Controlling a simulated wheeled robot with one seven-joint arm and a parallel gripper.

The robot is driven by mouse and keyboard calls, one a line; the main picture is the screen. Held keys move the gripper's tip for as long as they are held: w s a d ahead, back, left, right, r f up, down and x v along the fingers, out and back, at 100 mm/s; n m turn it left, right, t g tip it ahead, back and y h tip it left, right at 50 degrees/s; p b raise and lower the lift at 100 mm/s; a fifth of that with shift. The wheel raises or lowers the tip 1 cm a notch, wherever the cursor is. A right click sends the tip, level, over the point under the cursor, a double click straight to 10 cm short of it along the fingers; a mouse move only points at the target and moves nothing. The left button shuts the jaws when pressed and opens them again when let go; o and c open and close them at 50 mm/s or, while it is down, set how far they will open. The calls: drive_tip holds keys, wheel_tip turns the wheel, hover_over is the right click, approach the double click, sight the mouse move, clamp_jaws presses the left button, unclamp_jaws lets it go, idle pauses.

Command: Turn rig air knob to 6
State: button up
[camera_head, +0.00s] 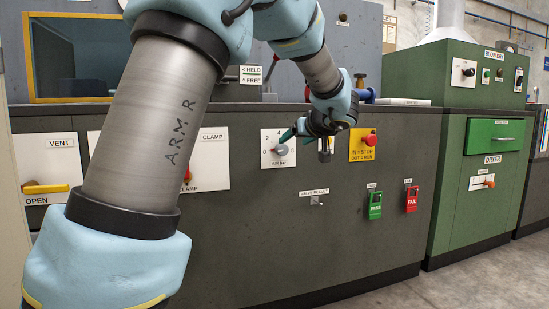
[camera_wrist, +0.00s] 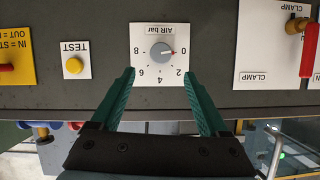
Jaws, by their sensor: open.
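The air knob is a round grey dial (camera_wrist: 161,54) on a white plate (camera_wrist: 144,31) marked "AIR bar", with numbers 0, 2, 4, 6 and 8. The wrist view shows the plate upside down. In the head view the knob (camera_head: 282,149) is on the dark front panel. My gripper (camera_wrist: 159,73) has its two green fingers spread wide, with the knob in line between them and ahead of the tips. Nothing is held. In the head view my gripper (camera_head: 292,132) is close in front of the plate, partly covering it.
A yellow TEST button (camera_wrist: 74,66) and a red stop button (camera_head: 369,140) on a yellow plate are beside the knob. The CLAMP plate (camera_head: 215,158) is on its other side. PASS (camera_head: 375,205) and FAIL (camera_head: 411,199) tags hang lower right.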

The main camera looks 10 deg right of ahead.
sight(283, 149)
drive_tip(key=b+x, duration=0.1)
drive_tip(key=x, duration=0.9)
drive_tip(key=shift+w+a+f, duration=0.1)
drive_tip(key=shift+w, duration=0.1)
clamp_jaws()
idle(0.3)
